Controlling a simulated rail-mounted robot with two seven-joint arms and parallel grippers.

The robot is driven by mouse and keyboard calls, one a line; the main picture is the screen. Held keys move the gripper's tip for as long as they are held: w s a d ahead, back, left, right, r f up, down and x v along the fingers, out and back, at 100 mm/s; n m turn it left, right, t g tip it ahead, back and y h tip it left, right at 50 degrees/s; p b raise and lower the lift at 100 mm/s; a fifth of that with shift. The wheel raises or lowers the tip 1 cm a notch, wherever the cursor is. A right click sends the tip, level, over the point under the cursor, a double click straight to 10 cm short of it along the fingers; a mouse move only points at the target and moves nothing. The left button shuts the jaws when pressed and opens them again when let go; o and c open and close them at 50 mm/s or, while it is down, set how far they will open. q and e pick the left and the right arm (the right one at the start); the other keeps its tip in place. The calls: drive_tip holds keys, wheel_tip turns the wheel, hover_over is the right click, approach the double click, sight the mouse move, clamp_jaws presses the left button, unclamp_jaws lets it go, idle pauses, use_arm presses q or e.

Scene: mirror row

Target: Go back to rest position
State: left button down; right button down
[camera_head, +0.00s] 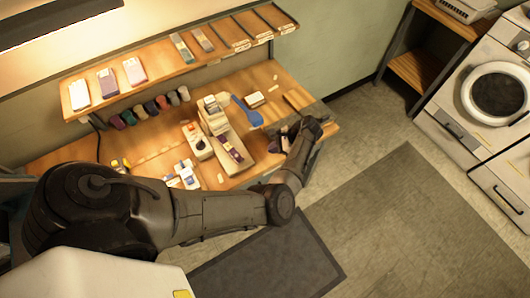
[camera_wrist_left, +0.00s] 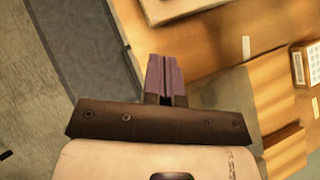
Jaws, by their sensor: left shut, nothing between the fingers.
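My left gripper (camera_head: 287,136) is at the right end of the wooden workbench (camera_head: 265,80), above its front right part. My left arm comes in from the left, bends at the elbow in front of the bench, and reaches up to it. In the left wrist view the two purplish fingers (camera_wrist_left: 164,76) are together, with nothing held between them. The bench edge and the floor show beyond them. My right gripper is in neither view.
A white device (camera_head: 213,116), a blue spoon-shaped thing (camera_head: 246,111) and small boxes stand on the bench. A shelf (camera_head: 165,66) with cards runs above it. Washing machines (camera_head: 490,95) stand at the right. The floor with a dark mat (camera_head: 270,262) is clear.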

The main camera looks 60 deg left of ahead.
use_arm(q)
drive_tip(key=shift+v, duration=0.85)
